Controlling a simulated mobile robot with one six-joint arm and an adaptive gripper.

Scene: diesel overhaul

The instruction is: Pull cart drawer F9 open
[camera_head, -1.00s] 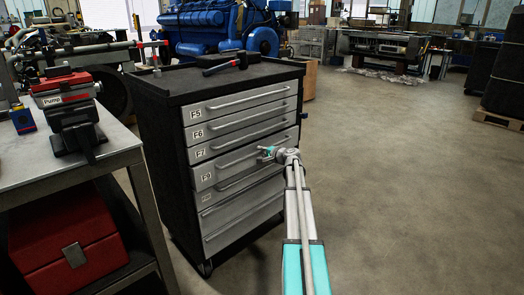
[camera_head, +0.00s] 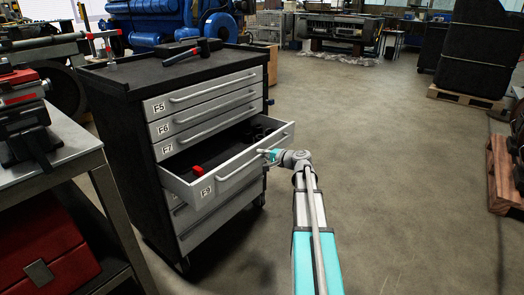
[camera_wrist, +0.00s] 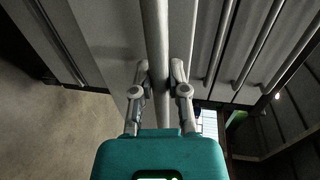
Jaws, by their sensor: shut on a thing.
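Cart drawer F9 (camera_head: 203,194) is pulled well out of the black tool cart (camera_head: 118,122) in the head view. A red item (camera_head: 198,170) and dark items lie inside it. My gripper (camera_head: 272,156) is at the right part of the drawer's bar handle (camera_head: 238,168). In the wrist view the two fingers of my gripper (camera_wrist: 161,88) are on either side of the handle bar (camera_wrist: 156,35) and shut on it.
Drawers F5, F6 and F7 (camera_head: 167,149) above are shut. A hammer-like tool (camera_head: 190,50) lies on the cart top. A metal bench (camera_head: 75,150) with a red case (camera_head: 45,240) below stands at the left. Open floor (camera_head: 390,180) lies to the right.

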